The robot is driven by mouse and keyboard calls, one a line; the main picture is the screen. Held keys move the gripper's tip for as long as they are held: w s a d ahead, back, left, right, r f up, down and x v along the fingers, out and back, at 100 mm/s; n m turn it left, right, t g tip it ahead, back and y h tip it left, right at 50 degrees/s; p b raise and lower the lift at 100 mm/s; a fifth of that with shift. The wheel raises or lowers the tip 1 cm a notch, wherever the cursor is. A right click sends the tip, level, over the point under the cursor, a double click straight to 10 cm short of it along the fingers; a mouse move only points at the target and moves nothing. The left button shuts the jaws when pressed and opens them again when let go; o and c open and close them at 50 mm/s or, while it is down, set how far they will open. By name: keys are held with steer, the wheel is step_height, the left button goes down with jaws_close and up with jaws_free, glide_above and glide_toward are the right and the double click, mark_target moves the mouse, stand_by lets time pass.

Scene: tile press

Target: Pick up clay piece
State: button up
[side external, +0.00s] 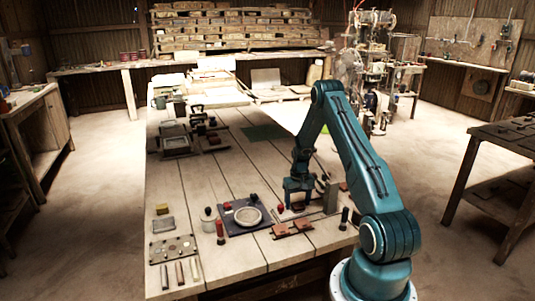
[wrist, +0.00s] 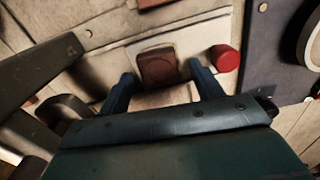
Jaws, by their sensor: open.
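A reddish-brown clay piece (wrist: 160,67) lies on a pale plate (wrist: 178,44) in the wrist view. My gripper (wrist: 161,71) is open, with one blue finger on each side of the clay piece and visible gaps between. The fingers do not appear to touch it. In the side view my gripper (side external: 299,199) points down low over the table, and it mostly hides this piece.
A red knob (wrist: 224,58) stands close beside the right finger. Farther right is a dark blue board (side external: 230,222) with a round pale dish (side external: 249,216). The table's middle planks are clear.

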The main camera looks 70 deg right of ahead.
mark_target(297, 204)
steer(key=c, duration=1.1)
steer(key=shift+o, duration=0.2)
steer(key=shift+r, duration=0.15)
step_height(297, 204, up, 20)
stand_by(0.5)
